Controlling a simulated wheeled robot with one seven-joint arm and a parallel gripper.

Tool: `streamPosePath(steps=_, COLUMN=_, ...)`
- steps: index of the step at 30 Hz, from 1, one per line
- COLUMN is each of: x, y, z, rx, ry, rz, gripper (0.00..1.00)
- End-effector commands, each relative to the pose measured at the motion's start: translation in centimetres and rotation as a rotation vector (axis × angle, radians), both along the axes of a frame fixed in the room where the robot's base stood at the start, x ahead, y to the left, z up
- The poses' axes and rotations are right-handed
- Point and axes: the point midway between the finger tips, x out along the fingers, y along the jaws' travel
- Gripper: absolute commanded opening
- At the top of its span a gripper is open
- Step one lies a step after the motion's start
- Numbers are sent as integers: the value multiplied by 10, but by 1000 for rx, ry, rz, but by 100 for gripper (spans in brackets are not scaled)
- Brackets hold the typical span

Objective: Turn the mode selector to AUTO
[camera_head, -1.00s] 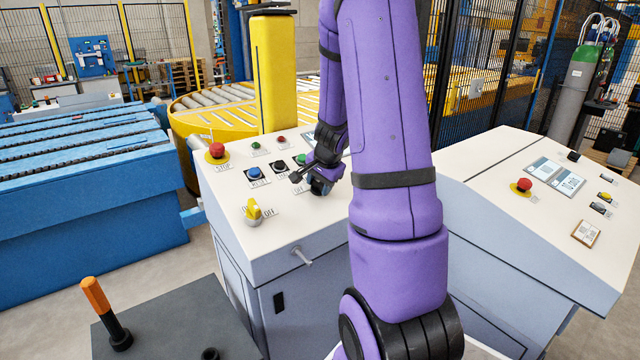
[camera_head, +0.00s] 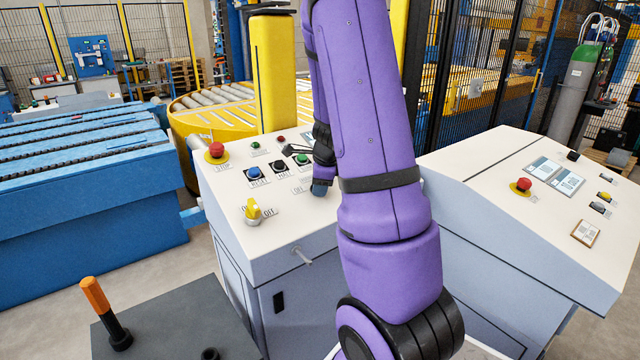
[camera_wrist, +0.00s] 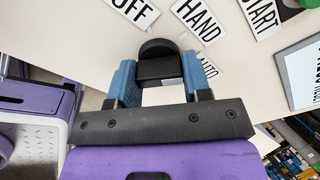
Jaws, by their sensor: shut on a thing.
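The mode selector is a black knob (camera_wrist: 158,50) with a rounded end, in the wrist view. It stands on the pale panel beside the labels OFF (camera_wrist: 134,10), HAND (camera_wrist: 199,20) and AUTO (camera_wrist: 208,66), the last partly covered by a finger. My gripper (camera_wrist: 158,78) is shut on the knob, one blue finger at each side. No pointer mark on the knob is visible, so I cannot tell its exact setting. In the head view my gripper (camera_head: 320,188) is low over the panel, and the knob is hidden by it and my arm.
A START label (camera_wrist: 262,18) and a screen (camera_wrist: 301,72) lie to the right in the wrist view.

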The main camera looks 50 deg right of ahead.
Motion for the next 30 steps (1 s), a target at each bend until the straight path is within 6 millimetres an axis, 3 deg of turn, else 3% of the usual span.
streamPosePath(steps=15, x=0, y=0, z=0, rx=127, ry=-31, rz=-331, gripper=21)
streamPosePath(steps=30, x=0, y=0, z=0, rx=156, ry=-39, rz=-403, gripper=21)
